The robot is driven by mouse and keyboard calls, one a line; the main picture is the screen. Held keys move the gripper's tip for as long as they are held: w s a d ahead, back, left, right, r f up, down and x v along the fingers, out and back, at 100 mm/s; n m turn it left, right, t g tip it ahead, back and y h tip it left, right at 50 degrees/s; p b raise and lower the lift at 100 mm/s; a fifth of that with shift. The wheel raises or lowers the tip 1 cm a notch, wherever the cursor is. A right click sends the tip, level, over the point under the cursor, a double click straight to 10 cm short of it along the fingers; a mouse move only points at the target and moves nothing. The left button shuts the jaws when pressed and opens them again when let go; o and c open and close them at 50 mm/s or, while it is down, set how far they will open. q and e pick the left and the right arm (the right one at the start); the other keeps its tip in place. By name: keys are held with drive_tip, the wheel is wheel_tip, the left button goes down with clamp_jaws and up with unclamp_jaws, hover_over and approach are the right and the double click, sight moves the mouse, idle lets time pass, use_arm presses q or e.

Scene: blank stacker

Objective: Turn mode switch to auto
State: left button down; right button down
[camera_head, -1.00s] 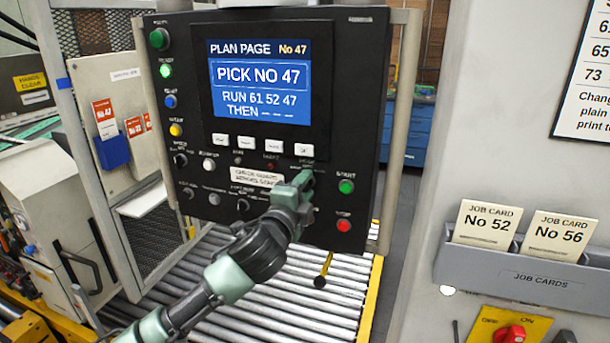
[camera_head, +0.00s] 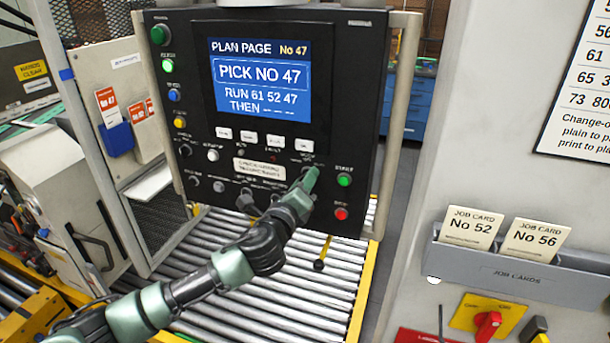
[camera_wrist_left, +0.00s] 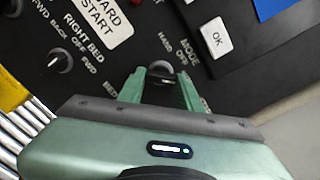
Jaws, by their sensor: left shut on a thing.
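The mode switch (camera_wrist_left: 161,72) is a small dark round knob on the black control panel (camera_head: 345,75). Labels reading MODE, HAND and OFF show beside it in the left wrist view. My left gripper (camera_head: 309,180) is at the lower right of the panel in the head view and hides the knob there. In the left wrist view its green fingers (camera_wrist_left: 160,82) stand on both sides of the knob, shut on it. The auto label and the knob's pointer cannot be made out. My right gripper is in neither view.
A green start button (camera_head: 344,180) and a red button (camera_head: 341,214) sit just right of the gripper. The right bed knob (camera_wrist_left: 60,60) and the OK button (camera_wrist_left: 216,38) are near. The roller conveyor (camera_head: 300,275) runs below the panel.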

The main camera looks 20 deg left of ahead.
use_arm(q)
drive_tip(key=shift+m, duration=0.4)
drive_tip(key=c, duration=1)
unclamp_jaws()
drive_tip(key=shift+o, duration=0.2)
drive_tip(key=s+b, duration=0.2)
drive_tip(key=s, duration=0.5)
drive_tip(key=shift+s+a, duration=0.2)
drive_tip(key=shift+s, duration=0.2)
